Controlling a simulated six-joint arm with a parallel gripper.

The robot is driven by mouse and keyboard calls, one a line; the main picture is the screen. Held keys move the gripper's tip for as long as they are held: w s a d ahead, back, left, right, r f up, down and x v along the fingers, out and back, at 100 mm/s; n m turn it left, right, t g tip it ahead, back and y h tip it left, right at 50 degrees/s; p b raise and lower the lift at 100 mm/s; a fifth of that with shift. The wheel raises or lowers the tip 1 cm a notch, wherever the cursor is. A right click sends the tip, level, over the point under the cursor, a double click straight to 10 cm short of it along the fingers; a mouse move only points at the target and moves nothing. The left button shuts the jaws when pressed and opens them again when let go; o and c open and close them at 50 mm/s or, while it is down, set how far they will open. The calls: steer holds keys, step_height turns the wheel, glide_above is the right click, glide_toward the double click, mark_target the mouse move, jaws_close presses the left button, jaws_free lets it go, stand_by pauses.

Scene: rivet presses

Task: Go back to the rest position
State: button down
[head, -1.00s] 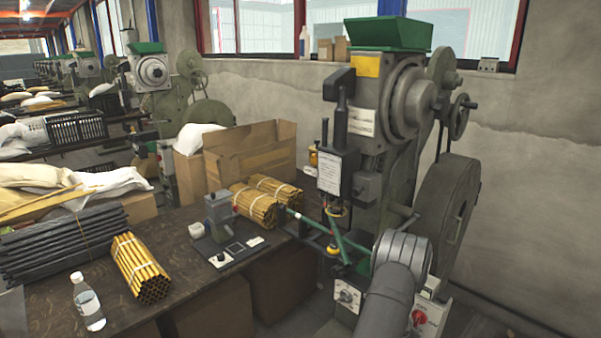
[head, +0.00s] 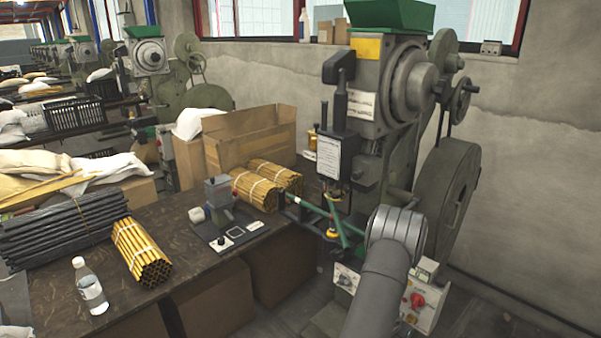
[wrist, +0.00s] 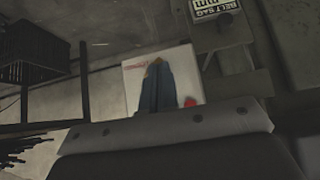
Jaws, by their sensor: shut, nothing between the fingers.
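My grey arm (head: 385,260) rises from the bottom of the head view, in front of the lower part of the green-grey rivet press (head: 395,110). My gripper is not visible there; the arm seems to hide it. In the wrist view, my gripper (wrist: 157,64) shows as two dark blue fingers with tan tips, side by side and closed. Nothing is held between them. A pale panel with a red button lies behind the fingers in that view.
A dark bench (head: 190,250) at left carries a yellow rod bundle (head: 140,250), black rods (head: 60,230), a bottle (head: 90,285) and a small grey fixture (head: 220,205). A cardboard box (head: 250,138) stands behind. A control box with a red knob (head: 417,300) sits right of my arm.

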stand_by(0.6)
steer(key=w+d, duration=0.2)
steer(key=w, duration=0.1)
steer(key=shift+d+f, duration=0.4)
